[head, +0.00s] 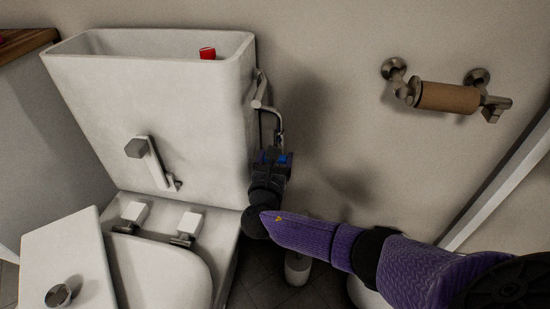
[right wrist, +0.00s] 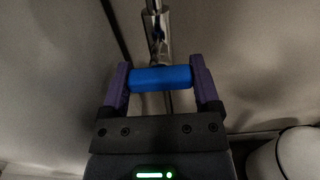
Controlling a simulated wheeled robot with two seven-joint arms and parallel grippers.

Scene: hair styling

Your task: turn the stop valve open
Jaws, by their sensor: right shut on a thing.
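The stop valve has a blue cylindrical handle (right wrist: 160,78) and a shiny metal pipe (right wrist: 157,30) rising behind it in the right wrist view. My right gripper (right wrist: 161,80) is shut on the blue handle, with one purple finger at each end. In the head view my right gripper (head: 273,157) is beside the right side of the toilet tank, low by the wall. Its hand hides most of the valve there. The pipe (head: 279,124) runs down from the tank to it. My left gripper is not in view.
The white toilet tank (head: 150,95) is open at the top, with a red cap (head: 207,53) inside. Its white lid (head: 65,258) leans at the lower left. A toilet paper holder (head: 445,97) is on the wall at right. A small white container (head: 297,268) stands below my arm.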

